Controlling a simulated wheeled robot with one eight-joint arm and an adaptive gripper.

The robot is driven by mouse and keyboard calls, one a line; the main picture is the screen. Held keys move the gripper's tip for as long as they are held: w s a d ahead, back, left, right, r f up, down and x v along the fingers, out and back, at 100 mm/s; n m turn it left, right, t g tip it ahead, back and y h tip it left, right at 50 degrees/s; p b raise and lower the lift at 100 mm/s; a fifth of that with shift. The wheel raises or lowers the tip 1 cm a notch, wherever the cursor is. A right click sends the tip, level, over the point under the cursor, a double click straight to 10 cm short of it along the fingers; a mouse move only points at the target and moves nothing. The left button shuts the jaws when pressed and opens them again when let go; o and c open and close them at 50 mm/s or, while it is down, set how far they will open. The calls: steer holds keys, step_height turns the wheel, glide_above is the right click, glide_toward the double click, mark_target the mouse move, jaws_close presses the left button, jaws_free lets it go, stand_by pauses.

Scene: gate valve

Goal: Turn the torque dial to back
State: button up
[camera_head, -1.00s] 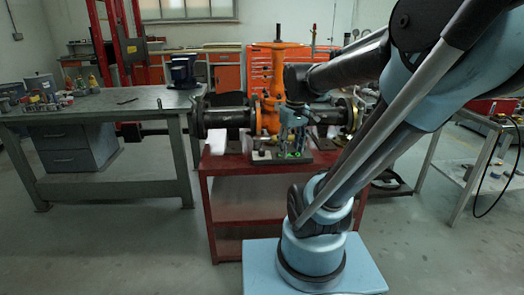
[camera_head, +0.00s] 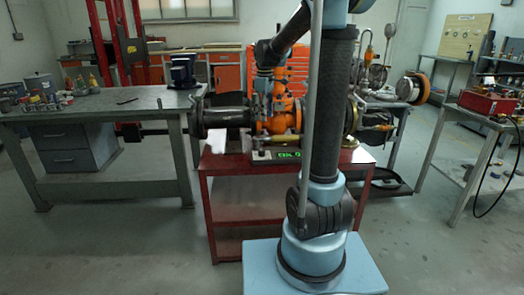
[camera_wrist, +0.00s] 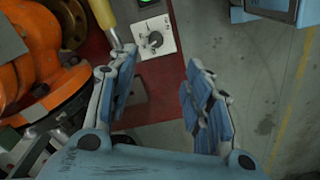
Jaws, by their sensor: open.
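The torque dial (camera_wrist: 154,40) is a small dark round knob with a light pointer line on a white marked plate (camera_wrist: 156,36). It shows near the top middle of the wrist view; the plate's lettering is too small to read. My gripper (camera_wrist: 161,58) is open and empty. In that view its two blue-grey fingers lie either side of and below the dial, apart from it. In the head view I cannot make out the dial, and my arm hides part of the red bench.
A yellow handle (camera_wrist: 106,14) lies left of the dial plate. The orange valve (camera_head: 284,118) with dark pipe stands on the red bench (camera_head: 252,177). A green display (camera_head: 288,154) glows at the bench front. Grey floor (camera_wrist: 255,65) lies right of the bench in the wrist view.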

steer(key=w, duration=0.1)
glide_toward(262, 150)
step_height(262, 150, down, 9)
steer(key=shift+s+r, duration=0.1)
steer(key=shift+s, duration=0.05)
stand_by(0.6)
steer(key=shift+c, duration=0.2)
steer(key=c, duration=1)
